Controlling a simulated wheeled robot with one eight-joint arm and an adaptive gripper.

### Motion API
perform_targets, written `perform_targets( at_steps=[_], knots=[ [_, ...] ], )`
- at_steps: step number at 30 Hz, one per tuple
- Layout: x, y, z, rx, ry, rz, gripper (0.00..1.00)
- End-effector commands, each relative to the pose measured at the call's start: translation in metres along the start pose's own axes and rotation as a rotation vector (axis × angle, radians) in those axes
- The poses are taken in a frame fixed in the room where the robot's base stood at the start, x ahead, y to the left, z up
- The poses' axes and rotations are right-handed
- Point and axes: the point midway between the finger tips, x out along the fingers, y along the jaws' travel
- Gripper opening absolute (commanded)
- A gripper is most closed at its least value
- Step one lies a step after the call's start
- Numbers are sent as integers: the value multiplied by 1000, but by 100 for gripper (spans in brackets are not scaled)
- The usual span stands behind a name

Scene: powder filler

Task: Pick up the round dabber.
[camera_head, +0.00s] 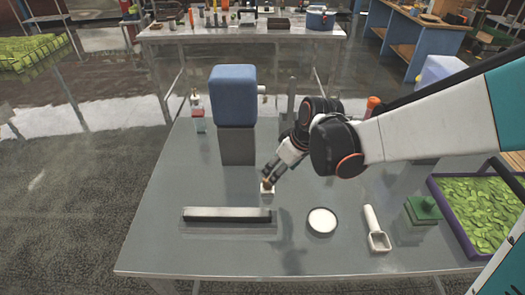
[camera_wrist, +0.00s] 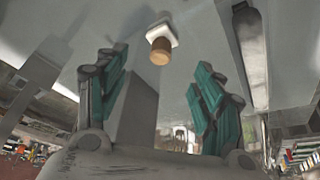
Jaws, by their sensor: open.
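The dabber I take as the round one is a small piece with a round brown knob on a white, squarish base. It stands on the grey table near its middle in the head view (camera_head: 267,187). It also shows at the top of the wrist view (camera_wrist: 160,48). My gripper (camera_head: 274,178) reaches down from the right, close by the dabber, partly covering the table behind it. In the wrist view my gripper (camera_wrist: 160,65) has its teal fingers wide apart, with the dabber lying between and just beyond the tips. Nothing is held; contact cannot be told.
A long dark bar (camera_head: 229,215) lies front left of the dabber. A blue-topped machine (camera_head: 235,97) stands behind. The table's front is clear.

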Motion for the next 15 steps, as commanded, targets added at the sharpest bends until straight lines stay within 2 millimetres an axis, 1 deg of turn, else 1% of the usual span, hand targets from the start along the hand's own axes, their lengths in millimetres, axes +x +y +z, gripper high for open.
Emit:
perform_targets(
  at_steps=[1, 6, 10, 15],
  knots=[
    [14, 0, 1, -1, 0, 0, 62],
    [45, 0, 1, -1, 0, 0, 62],
    [60, 0, 0, 0, 0, 1, 62],
    [67, 0, 0, 1, 0, 1, 62]
  ],
)
